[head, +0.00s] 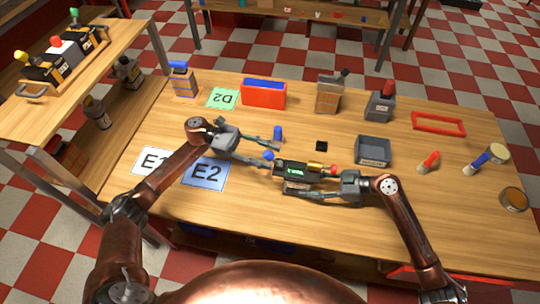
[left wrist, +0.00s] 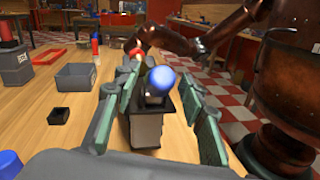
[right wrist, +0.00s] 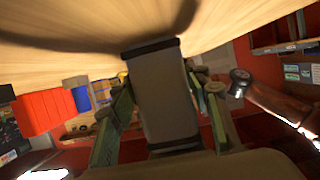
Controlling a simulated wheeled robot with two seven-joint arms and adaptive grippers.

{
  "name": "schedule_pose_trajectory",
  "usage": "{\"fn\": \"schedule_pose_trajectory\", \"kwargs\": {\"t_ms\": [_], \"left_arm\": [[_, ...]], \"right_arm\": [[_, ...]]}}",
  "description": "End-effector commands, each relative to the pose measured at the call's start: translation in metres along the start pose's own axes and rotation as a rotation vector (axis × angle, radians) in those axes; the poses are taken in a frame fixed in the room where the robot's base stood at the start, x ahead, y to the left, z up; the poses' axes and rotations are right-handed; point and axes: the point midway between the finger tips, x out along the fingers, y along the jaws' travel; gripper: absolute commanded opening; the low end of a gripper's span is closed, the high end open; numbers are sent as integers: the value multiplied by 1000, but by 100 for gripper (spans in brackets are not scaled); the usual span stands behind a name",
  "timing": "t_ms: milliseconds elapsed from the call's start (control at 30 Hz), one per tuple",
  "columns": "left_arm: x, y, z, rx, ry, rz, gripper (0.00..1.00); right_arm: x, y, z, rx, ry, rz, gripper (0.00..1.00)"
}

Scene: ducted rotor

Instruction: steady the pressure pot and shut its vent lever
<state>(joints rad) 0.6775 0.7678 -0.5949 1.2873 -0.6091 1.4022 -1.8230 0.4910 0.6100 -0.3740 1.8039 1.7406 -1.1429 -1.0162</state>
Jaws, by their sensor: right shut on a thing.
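The pressure pot (head: 290,172) appears to be the dark boxy unit with a green readout near the table's front. It has a blue ball knob (head: 268,155) at its left end and red and yellow parts at its right. My right gripper (head: 312,184) is shut on its body; the right wrist view shows the grey body (right wrist: 162,100) between the fingers. My left gripper (head: 275,156) is open, its fingers spread on either side of the blue knob, which the left wrist view also shows (left wrist: 160,80). I cannot tell whether they touch it. The lever's arm is hidden behind the knob.
A blue E2 card (head: 206,174) lies left of the pot. A small blue part (head: 278,132) and a black block (head: 321,146) lie behind it. A grey bin (head: 373,151) stands to the right. A red-and-blue box (head: 263,94) stands farther back.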

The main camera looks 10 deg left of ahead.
Motion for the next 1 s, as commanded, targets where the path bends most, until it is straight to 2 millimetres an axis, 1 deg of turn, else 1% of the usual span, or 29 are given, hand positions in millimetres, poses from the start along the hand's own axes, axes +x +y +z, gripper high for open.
{"fn": "schedule_pose_trajectory", "kwargs": {"t_ms": [33, 133, 433, 1000], "left_arm": [[5, 0, 0, 0, 0, -1, 38], [10, 0, 0, 0, 0, 0, 38], [12, 0, 0, -1, 1, 0, 38], [12, 0, 0, 0, 1, 1, 0]], "right_arm": [[0, 0, 1, 1, -1, -1, 22], [0, 0, 1, 1, -1, -1, 22], [0, 0, 1, 1, -1, -1, 22], [0, 0, 1, 1, -1, -1, 22]]}}
